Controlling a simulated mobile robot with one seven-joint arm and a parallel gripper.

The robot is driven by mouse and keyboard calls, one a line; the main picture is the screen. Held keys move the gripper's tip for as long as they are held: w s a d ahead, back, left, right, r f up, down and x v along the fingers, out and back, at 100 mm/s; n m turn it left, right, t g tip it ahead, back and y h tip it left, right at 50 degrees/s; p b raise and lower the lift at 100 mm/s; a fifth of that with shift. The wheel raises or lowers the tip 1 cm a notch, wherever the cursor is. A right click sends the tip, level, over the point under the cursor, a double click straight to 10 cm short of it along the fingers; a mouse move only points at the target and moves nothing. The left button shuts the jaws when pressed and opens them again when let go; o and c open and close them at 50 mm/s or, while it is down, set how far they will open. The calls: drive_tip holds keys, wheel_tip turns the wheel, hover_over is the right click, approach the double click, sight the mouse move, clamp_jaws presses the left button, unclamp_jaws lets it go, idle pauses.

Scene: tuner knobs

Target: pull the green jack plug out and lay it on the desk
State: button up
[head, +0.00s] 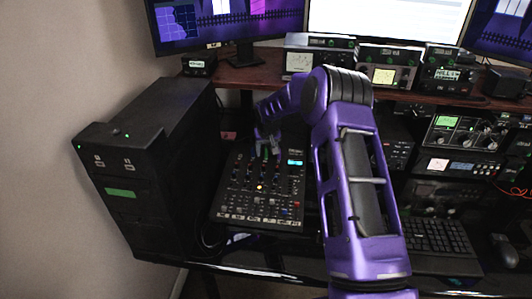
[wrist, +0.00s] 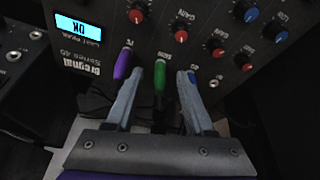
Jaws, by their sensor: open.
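The green jack plug (wrist: 160,78) stands in a socket along the edge of the mixer panel, with a purple plug (wrist: 123,64) to its left in the wrist view. A blue plug (wrist: 193,76) is to its right, partly hidden by a finger. My gripper (wrist: 160,84) is open, its two fingers on either side of the green plug with visible gaps. In the head view my gripper (head: 267,144) reaches down to the far edge of the mixer (head: 232,200); the green plug (head: 265,154) shows small between the fingers.
The mixer carries several knobs close to the plugs. A black computer tower (head: 150,150) stands left of it. A wooden shelf (head: 240,77) with monitors and small devices is behind. A keyboard (head: 440,235) and mouse (head: 504,250) lie at right.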

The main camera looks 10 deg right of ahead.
drive_tip(key=shift+w+f, duration=0.25)
drive_tip(key=shift+f, duration=0.35)
clamp_jaws()
